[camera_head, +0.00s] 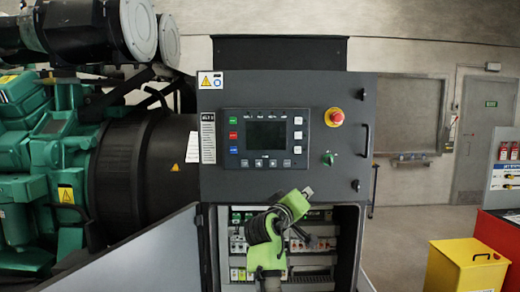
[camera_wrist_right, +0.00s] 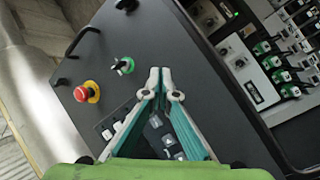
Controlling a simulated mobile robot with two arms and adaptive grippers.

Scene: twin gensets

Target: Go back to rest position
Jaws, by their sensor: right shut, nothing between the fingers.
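My right gripper (camera_head: 308,191) is in front of the lower part of the dark control panel (camera_head: 350,95), its green arm rising from the bottom of the head view. In the right wrist view the fingertips of the right gripper (camera_wrist_right: 159,82) meet, with nothing between them, and they overlap the panel's keypad in the picture. The red emergency button (camera_head: 334,117) and the green rotary switch (camera_head: 328,158) are on the panel. Both also show in the wrist view, the red button (camera_wrist_right: 86,92) left of the fingers. My left gripper is not in view.
Below the panel, an open cabinet (camera_head: 345,240) holds rows of breakers (camera_head: 238,245), partly hidden by my arm. Its door (camera_head: 150,250) swings out to the left. A green engine (camera_head: 40,150) stands left. A yellow box (camera_head: 466,268) and red cabinet (camera_head: 500,233) stand right.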

